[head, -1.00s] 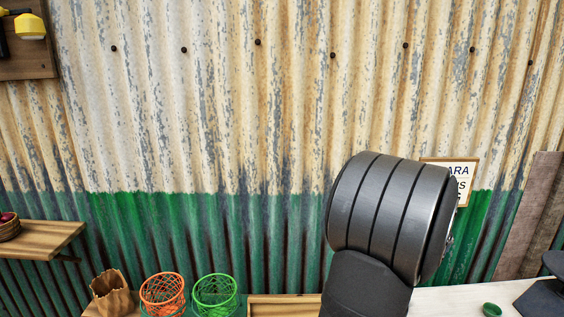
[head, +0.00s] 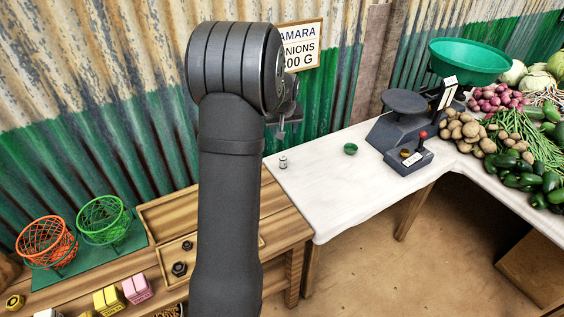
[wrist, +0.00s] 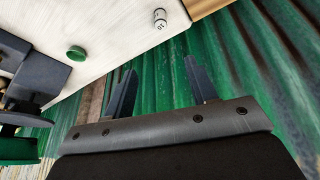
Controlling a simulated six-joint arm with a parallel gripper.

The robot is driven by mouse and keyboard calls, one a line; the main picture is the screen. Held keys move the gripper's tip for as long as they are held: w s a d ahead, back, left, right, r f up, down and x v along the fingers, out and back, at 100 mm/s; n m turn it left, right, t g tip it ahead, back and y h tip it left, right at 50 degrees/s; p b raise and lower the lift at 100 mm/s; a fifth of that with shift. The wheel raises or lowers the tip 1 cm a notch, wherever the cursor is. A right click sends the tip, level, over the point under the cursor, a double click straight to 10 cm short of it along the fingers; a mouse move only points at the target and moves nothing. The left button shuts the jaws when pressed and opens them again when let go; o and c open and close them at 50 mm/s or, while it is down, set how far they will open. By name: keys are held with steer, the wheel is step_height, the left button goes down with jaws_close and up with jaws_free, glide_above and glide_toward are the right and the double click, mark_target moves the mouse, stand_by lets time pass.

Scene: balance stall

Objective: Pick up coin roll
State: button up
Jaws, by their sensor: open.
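A small pale cylinder with dark marks, which looks like the coin roll (head: 283,162), stands on the white counter (head: 325,190) near its left end. It also shows in the wrist view (wrist: 160,18), at the top, beyond my fingertips. My gripper (wrist: 160,66) is open, with nothing between its two dark fingers. In the head view my gripper (head: 290,118) is partly hidden behind my arm, above the counter's back edge. It is apart from the cylinder.
A small green dish (head: 350,149) sits right of the cylinder. A dark scale (head: 405,125) stands farther right, near heaped vegetables. A wooden bench with trays (head: 165,218), wire baskets (head: 103,222) and small boxes is at left. The corrugated wall (head: 335,100) rises close behind.

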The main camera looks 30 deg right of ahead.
steer(key=m, duration=0.2)
glide_toward(283, 157)
steer(key=x, duration=0.4)
steer(key=shift+s+f, duration=0.1)
steer(key=shift+f, duration=0.2)
steer(key=shift+x, duration=3.05)
steer(key=shift+c, duration=0.4)
steer(key=shift+r, duration=0.1)
jaws_close()
